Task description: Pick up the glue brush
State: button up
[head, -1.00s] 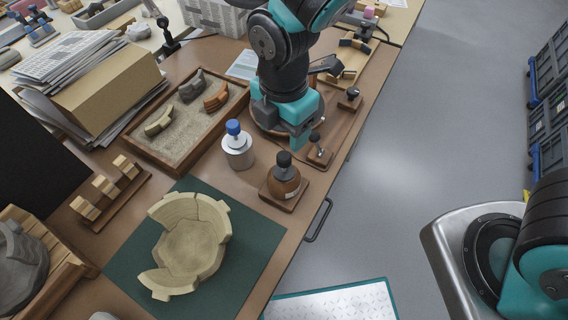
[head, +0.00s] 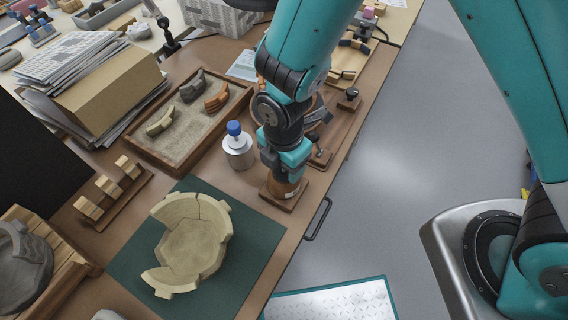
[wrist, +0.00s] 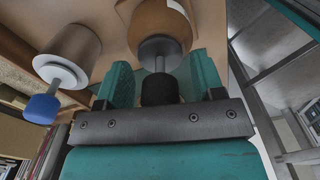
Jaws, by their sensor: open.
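The glue brush shows in the wrist view as a black handle (wrist: 160,90) on a grey collar, standing in the mouth of a brown glue bottle (wrist: 158,18). In the head view my gripper (head: 286,172) is over the bottle (head: 284,188) and hides the brush and the bottle's upper part. In the wrist view my gripper (wrist: 160,76) is open, with one teal finger on each side of the black handle. I cannot tell whether either finger touches it.
A silver bottle with a blue cap (head: 237,148) stands close on the left. A wooden stand with a black knob (head: 319,150) is just behind on the right. A partly assembled bowl (head: 190,245) rests on the green mat (head: 255,238). A sand tray (head: 150,150) lies behind.

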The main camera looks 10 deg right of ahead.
jog(key=c, duration=0.8)
jog(key=shift+r, duration=0.1)
